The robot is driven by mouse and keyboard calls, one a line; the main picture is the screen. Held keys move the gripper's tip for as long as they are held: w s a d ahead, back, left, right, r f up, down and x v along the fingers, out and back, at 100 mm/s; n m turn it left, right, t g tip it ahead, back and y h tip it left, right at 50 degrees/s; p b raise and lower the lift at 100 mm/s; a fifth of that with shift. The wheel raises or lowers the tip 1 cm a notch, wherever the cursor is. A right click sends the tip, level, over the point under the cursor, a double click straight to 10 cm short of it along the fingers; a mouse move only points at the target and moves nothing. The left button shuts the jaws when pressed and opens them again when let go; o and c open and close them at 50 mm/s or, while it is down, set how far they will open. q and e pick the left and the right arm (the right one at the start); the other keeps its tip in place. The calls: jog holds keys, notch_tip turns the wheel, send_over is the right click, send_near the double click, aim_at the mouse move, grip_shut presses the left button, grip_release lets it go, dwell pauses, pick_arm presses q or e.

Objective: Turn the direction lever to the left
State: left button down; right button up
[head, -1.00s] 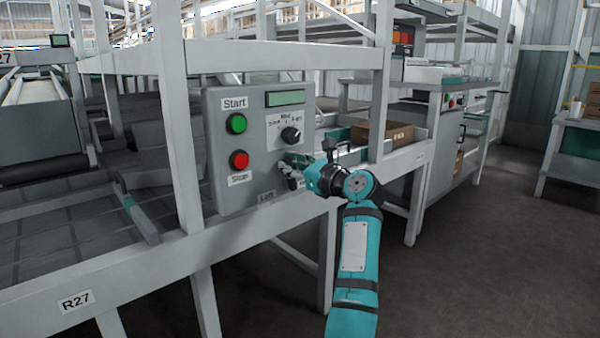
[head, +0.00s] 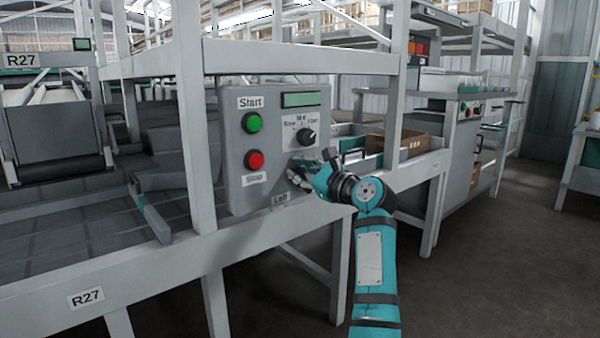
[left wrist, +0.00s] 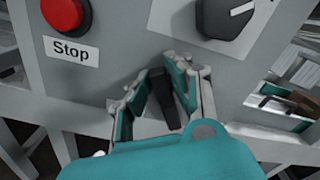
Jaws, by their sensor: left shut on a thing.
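The grey control panel (head: 236,150) stands on the white frame, with a "Left" label (head: 280,199) low on its face. My left gripper (head: 303,174) is at the panel's lower right, below the black mode knob (head: 306,137). In the left wrist view its fingers (left wrist: 163,100) are closed around the dark direction lever (left wrist: 160,88), right of and below the "Stop" label. The lever slants a little in that view. In the head view the fingers hide it, so its exact setting cannot be told. My right gripper is not in view.
A white post (head: 394,100) rises right of the panel. A cardboard box (head: 412,143) lies behind it. Open floor is at right.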

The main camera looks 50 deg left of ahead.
pick_arm(q)
jog(key=shift+f, duration=0.1)
jog(key=c, duration=1.2)
grip_release()
jog(key=shift+c, duration=0.2)
jog(key=d, duration=0.7)
jog(key=shift+s+d, duration=0.3)
jog(key=shift+s, duration=0.05)
